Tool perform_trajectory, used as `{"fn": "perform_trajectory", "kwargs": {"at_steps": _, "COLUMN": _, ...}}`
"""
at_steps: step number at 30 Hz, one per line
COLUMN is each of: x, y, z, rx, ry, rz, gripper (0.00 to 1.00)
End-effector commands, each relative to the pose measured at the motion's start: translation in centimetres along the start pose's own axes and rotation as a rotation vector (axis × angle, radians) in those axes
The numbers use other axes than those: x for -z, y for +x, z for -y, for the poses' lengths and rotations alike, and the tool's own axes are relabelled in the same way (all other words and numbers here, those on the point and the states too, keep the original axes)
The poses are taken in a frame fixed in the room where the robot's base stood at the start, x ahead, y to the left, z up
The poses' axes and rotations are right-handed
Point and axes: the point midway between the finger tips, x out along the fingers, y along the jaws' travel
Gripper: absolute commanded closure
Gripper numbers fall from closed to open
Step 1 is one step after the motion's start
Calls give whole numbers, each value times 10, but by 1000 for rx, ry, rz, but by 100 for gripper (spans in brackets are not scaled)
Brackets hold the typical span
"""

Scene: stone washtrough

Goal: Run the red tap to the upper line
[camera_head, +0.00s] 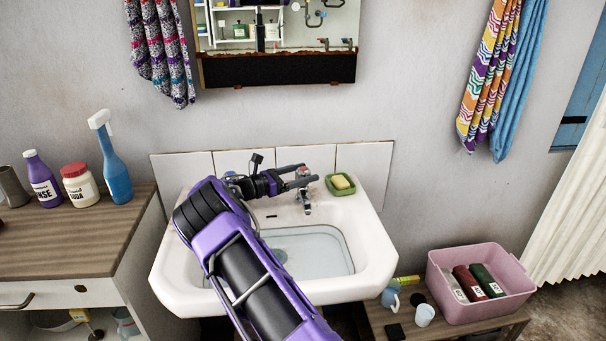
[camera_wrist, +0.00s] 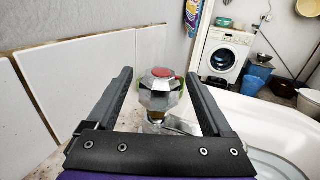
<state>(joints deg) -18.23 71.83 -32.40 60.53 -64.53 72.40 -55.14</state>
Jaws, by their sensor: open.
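The tap handle (camera_wrist: 162,88), a faceted metal knob with a red disc on top, stands between the fingers of my gripper (camera_wrist: 160,76) in the wrist view. The fingers are open, with gaps on both sides of the knob. The metal tap spout (camera_head: 305,201) points down into the basin. Clear water (camera_head: 315,250) seems to lie in the basin. I cannot make out an upper line.
A green soap dish (camera_head: 342,191) with yellow soap (camera_head: 341,182) sits on the rim, close right of my fingertips. White tiles (camera_head: 365,165) stand behind. A wooden counter (camera_head: 60,245) with bottles is left. A pink crate (camera_head: 500,305) stands on a low bench at right.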

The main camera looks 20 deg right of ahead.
Motion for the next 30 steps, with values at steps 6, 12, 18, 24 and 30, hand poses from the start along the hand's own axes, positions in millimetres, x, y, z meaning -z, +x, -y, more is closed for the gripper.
{"fn": "perform_trajectory", "kwargs": {"at_steps": 6, "x": -1, "y": -30, "z": -1, "rx": -4, "ry": 0, "rz": -1, "gripper": 15}}
{"fn": "perform_trajectory", "kwargs": {"at_steps": 12, "x": 0, "y": -79, "z": -1, "rx": -5, "ry": 1, "rz": -1, "gripper": 15}}
{"fn": "perform_trajectory", "kwargs": {"at_steps": 18, "x": 0, "y": -127, "z": -1, "rx": -5, "ry": 0, "rz": -1, "gripper": 15}}
{"fn": "perform_trajectory", "kwargs": {"at_steps": 24, "x": 1, "y": -160, "z": 0, "rx": -3, "ry": 0, "rz": -1, "gripper": 15}}
{"fn": "perform_trajectory", "kwargs": {"at_steps": 30, "x": 0, "y": -172, "z": 0, "rx": -1, "ry": -1, "rz": -1, "gripper": 15}}
